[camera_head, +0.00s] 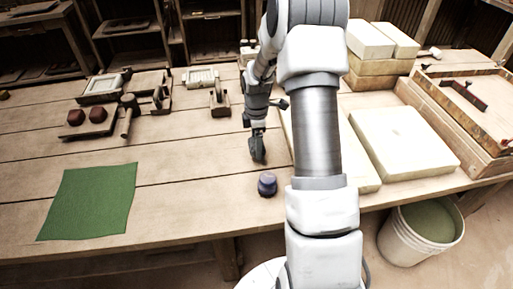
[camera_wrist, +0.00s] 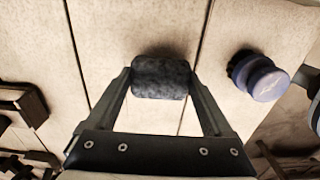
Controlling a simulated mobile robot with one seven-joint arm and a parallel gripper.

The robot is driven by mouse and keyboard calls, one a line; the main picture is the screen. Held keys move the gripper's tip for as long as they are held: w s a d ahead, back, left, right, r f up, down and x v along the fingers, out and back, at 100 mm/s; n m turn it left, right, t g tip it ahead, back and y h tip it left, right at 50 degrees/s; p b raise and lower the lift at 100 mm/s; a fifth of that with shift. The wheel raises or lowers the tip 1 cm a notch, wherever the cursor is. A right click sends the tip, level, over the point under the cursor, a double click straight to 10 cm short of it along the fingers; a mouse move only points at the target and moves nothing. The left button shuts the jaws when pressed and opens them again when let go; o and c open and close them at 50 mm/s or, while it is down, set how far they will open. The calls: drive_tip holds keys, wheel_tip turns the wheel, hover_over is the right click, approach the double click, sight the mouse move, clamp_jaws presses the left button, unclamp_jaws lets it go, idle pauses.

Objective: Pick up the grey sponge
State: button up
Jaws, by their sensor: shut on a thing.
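The grey sponge (camera_wrist: 160,77) is a dark, mottled block between my fingertips in the wrist view. My gripper (camera_wrist: 159,82) is shut on it, one finger at each end. In the head view my gripper (camera_head: 257,150) points down at the middle of the wooden table, beside my arm. The sponge is too small and dark there to tell apart from the fingers. I cannot tell whether the sponge touches the table or hangs just above it.
A purple-lidded jar (camera_head: 267,185) stands close by, also in the wrist view (camera_wrist: 259,76). A green cloth (camera_head: 90,202) lies at the left. Wooden tools (camera_head: 127,115) lie behind it. Pale slabs (camera_head: 403,143) and a wooden tray (camera_head: 463,121) are at the right. A bucket (camera_head: 395,245) stands below the edge.

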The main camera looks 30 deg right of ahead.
drive_tip(key=s+d+r, duration=0.2)
drive_tip(key=d, duration=0.1)
drive_tip(key=s+d+r+p, duration=0.1)
drive_tip(key=d+r, duration=0.2)
drive_tip(key=s+d+r+p, duration=0.1)
drive_tip(key=s+d+r, duration=0.1)
drive_tip(key=d, duration=0.2)
drive_tip(key=shift+s+d+r, duration=0.1)
drive_tip(key=shift+s+r, duration=0.15)
drive_tip(key=shift+s, duration=0.1)
drive_tip(key=o, duration=0.8)
drive_tip(key=shift+c, duration=0.2)
drive_tip(key=c, duration=0.5)
drive_tip(key=shift+d, duration=0.15)
